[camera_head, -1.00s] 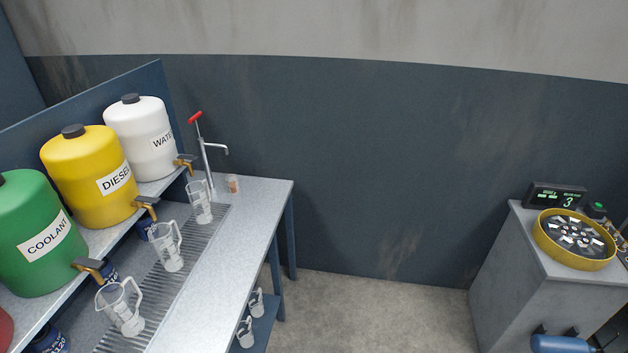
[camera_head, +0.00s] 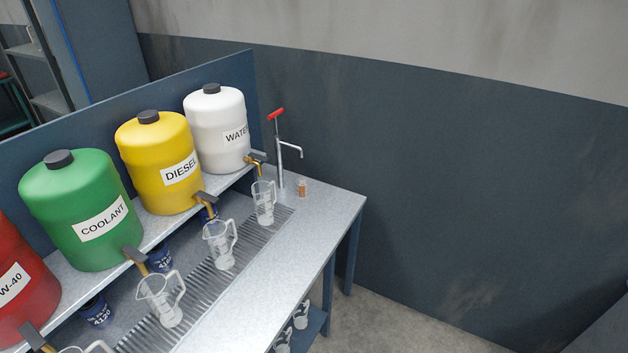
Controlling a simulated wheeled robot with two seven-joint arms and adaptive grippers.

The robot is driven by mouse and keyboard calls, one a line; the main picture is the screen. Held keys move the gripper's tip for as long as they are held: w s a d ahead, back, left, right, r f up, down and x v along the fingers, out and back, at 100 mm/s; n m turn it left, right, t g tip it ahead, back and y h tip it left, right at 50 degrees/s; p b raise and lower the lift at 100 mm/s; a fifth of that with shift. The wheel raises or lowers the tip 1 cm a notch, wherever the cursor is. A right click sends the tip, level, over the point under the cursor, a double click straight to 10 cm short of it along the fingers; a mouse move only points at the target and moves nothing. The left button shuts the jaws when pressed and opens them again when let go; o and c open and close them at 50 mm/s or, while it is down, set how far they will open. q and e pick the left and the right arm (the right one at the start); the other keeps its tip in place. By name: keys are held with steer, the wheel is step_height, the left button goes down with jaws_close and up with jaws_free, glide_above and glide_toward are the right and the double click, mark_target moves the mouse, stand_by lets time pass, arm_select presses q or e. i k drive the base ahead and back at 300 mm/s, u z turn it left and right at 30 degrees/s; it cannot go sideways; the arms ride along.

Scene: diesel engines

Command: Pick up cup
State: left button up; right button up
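Several clear cups with handles stand upright in a row on the grated drain strip of the metal bench. One cup (camera_head: 264,203) is below the white WATER jug's tap. A second cup (camera_head: 220,245) is below the yellow DIESEL jug's tap. A third cup (camera_head: 163,300) is below the green COOLANT jug's tap. Part of another cup (camera_head: 88,348) shows at the bottom edge. Smaller-looking cups (camera_head: 300,315) sit on the lower shelf under the bench. Neither of my grippers shows in the head view.
The white jug (camera_head: 215,135), yellow jug (camera_head: 158,150), green jug (camera_head: 75,195) and red jug (camera_head: 15,275) stand on a raised shelf with brass taps. A red-handled pump (camera_head: 279,155) and small amber jar (camera_head: 302,188) are at the bench's far end. The bench's front surface (camera_head: 280,255) is clear.

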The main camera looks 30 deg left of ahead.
mark_target(302, 183)
steer(key=i, duration=1.7)
steer(key=u, duration=2.9)
